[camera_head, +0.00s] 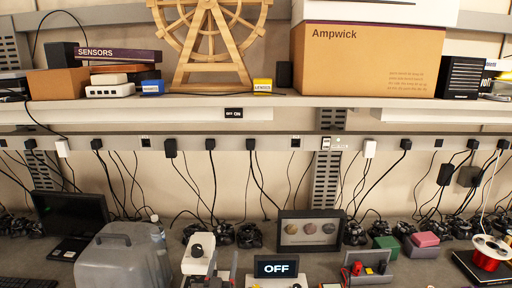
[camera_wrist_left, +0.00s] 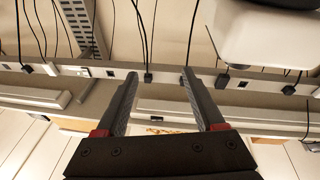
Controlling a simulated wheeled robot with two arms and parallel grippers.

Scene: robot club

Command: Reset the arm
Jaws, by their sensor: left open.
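My left gripper (camera_head: 223,269) shows only in small part at the bottom edge of the head view, beside a white device with a black knob (camera_head: 198,254). In the left wrist view my left gripper (camera_wrist_left: 156,75) is open. Its two dark fingers with red bases stand apart, with nothing between them. Beyond the fingers are the power strip (camera_wrist_left: 160,76) and hanging cables, seen upside down. My right gripper is in neither view.
A grey plastic cover (camera_head: 118,255), a screen reading OFF (camera_head: 276,267), a framed display (camera_head: 311,231) and a red spool (camera_head: 490,254) stand on the crowded bench. The shelf (camera_head: 200,101) above holds a wooden wheel (camera_head: 212,45) and an Ampwick box (camera_head: 365,65).

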